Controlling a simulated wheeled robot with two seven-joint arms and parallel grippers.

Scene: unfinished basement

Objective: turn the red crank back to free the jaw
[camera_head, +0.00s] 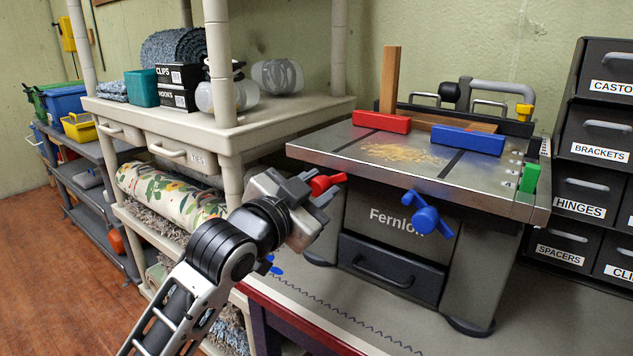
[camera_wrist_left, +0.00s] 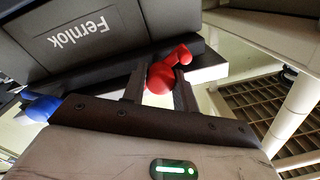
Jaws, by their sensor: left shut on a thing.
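The red crank (camera_head: 324,183) is on the left part of the machine's front, below the tabletop. My left gripper (camera_head: 318,190) is at it, shut on the crank. In the left wrist view the red crank (camera_wrist_left: 162,78) sits between the two fingers of the gripper (camera_wrist_left: 160,88). The red jaw (camera_head: 382,121) lies on the metal tabletop (camera_head: 340,146), against an upright wooden board (camera_head: 390,80). A blue jaw (camera_head: 467,140) lies to its right, with a flat wooden piece (camera_head: 450,122) behind. My right gripper is not in view.
A blue crank (camera_head: 426,215) sticks out from the machine front to the right; it shows in the left wrist view (camera_wrist_left: 42,107). A green block (camera_head: 529,178) is at the right edge. Shelves (camera_head: 215,130) stand left; labelled drawers (camera_head: 590,155) stand right.

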